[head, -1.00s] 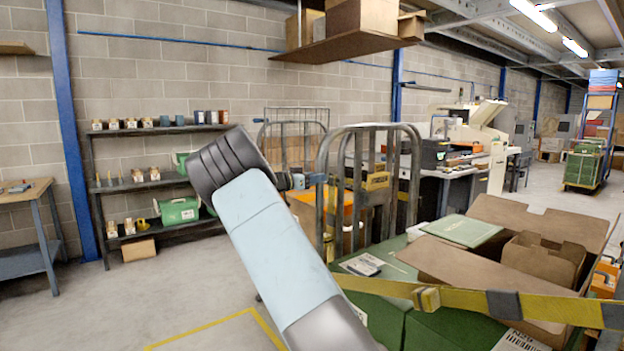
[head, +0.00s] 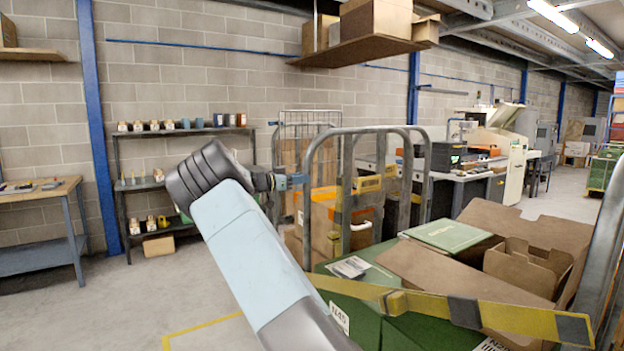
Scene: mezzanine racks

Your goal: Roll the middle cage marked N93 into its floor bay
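No N93 mark is legible in the head view. The nearest cage has a grey tubular frame (head: 308,200) and carries green crates (head: 370,268) and open cardboard boxes (head: 545,235) under a yellow strap (head: 420,302). Its readable crate label looks like N45. Behind it stand brown and orange boxes (head: 322,215) and a mesh-backed cage (head: 305,122); which cage holds those boxes is unclear. My gripper (head: 291,181) is at the left of the near frame's tubes; contact and finger opening cannot be made out. A yellow floor outline (head: 205,327) shows partly at lower centre-left.
A dark shelf rack (head: 128,188) with small goods stands against the block wall. A workbench (head: 45,205) is at the left. A loaded board (head: 350,52) hangs overhead. Machines (head: 490,140) stand at the back right. The floor between bench and cages is clear.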

